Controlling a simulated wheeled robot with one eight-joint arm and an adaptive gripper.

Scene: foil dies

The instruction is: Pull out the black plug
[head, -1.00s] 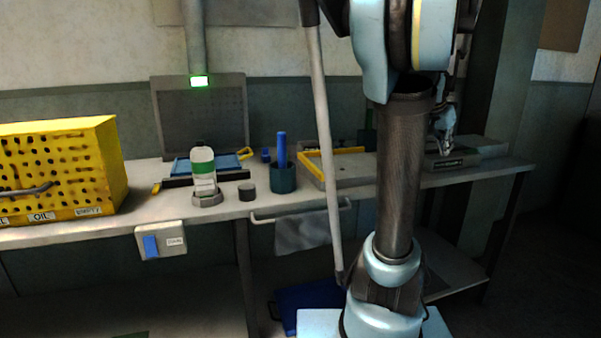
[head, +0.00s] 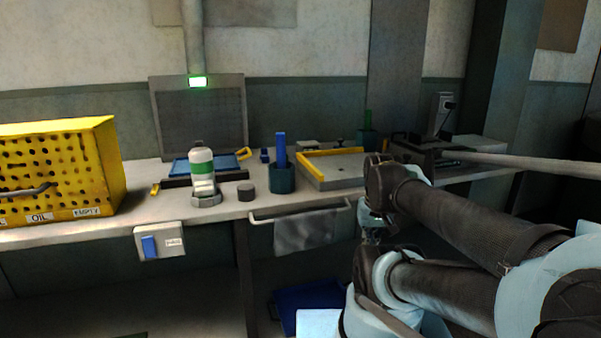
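A small black plug (head: 449,105) appears to sit on the front of an upright grey socket box (head: 440,118) at the back right of the bench, in the head view. A dark cable seems to run down from it, but it is too small to trace. My arm is folded across the right of the view. Its end, which looks like my gripper (head: 371,236), hangs at the bench's front edge, left of and nearer than the plug and well apart from it. Its fingers are too dark and small to read.
A dark device (head: 415,152) stands in front of the socket box.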

